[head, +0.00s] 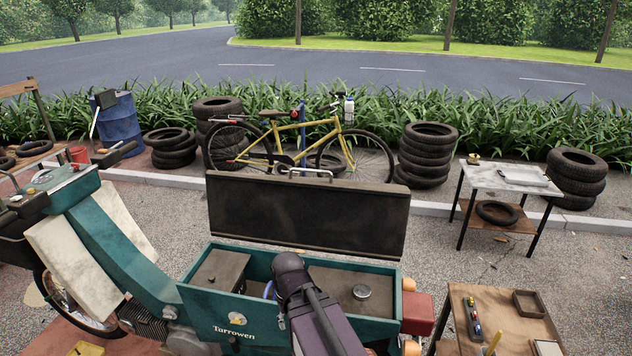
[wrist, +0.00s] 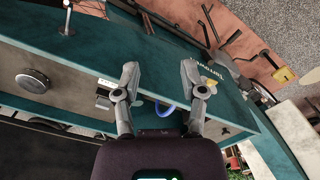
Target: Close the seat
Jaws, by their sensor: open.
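The seat (head: 305,215) is a long dark lid standing upright, raised at the back edge of the teal motorcycle's open body box (head: 235,325). A metal grab rail (head: 310,172) shows at its top edge. In the wrist view the seat's dark surface (wrist: 45,155) fills the lower left. My gripper (wrist: 160,72) is open and empty, its two fingers apart above the box's front wall. It is on the front side of the seat and apart from it. In the head view my arm hides the fingertips and part of the box.
Inside the box are a brown cover, a round metal cap (head: 362,292) and a blue loop (wrist: 165,107). A small table with tools (head: 490,310) stands at the right front. A yellow bicycle (head: 300,135) and tyre stacks (head: 427,155) stand behind the seat.

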